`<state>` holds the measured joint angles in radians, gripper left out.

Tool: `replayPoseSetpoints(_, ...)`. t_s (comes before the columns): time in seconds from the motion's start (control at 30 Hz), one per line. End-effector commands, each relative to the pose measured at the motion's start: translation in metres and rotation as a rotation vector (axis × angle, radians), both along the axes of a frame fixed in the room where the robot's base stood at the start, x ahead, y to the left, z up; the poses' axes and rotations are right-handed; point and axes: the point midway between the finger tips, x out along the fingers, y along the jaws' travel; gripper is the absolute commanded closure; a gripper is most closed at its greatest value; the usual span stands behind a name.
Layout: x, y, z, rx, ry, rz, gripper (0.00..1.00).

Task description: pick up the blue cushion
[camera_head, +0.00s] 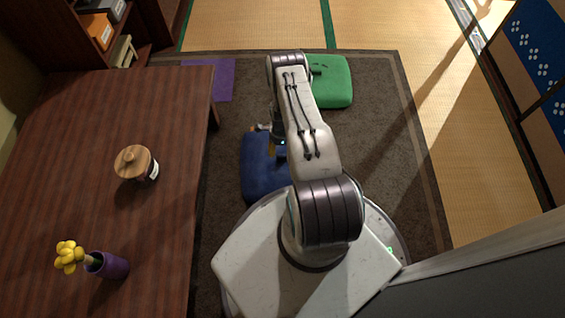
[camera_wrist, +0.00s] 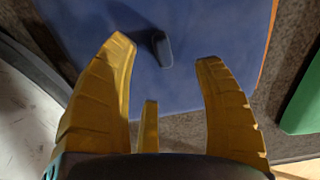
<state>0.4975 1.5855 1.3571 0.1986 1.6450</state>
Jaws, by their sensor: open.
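The blue cushion (camera_head: 259,168) lies on the dark rug beside my base, partly hidden behind my arm in the head view. In the wrist view the blue cushion (camera_wrist: 190,62) fills the upper middle, with a small dark raised piece on its surface. My gripper (camera_wrist: 166,52) has yellow fingers spread apart over the near edge of the cushion, with nothing between them. In the head view my gripper (camera_head: 270,129) is mostly hidden by my arm at the cushion's far edge. Whether the fingers touch the cushion is unclear.
A green cushion (camera_head: 332,82) lies on the rug (camera_head: 392,150) beyond my arm. A wooden table (camera_head: 70,200) on the left bears a lidded jar (camera_head: 134,162) and a purple vase (camera_head: 108,265) with a yellow flower. A purple mat (camera_head: 222,82) lies beyond. The rug's right side is clear.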

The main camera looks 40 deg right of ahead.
Motion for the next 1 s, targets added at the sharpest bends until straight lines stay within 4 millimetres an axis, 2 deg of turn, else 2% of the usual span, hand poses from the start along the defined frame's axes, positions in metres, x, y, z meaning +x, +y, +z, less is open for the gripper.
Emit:
replayPoseSetpoints(0.1,-0.001,0.0,-0.014,0.001,0.001,-0.004,0.38)
replayPoseSetpoints(0.37,-0.002,-0.001,-0.026,0.0,0.0,-0.002,0.38)
replayPoseSetpoints(0.7,-0.006,-0.002,-0.066,0.001,0.001,-0.001,0.38)
replayPoseSetpoints(1.0,-0.005,-0.002,-0.07,0.0,0.0,-0.001,0.38)
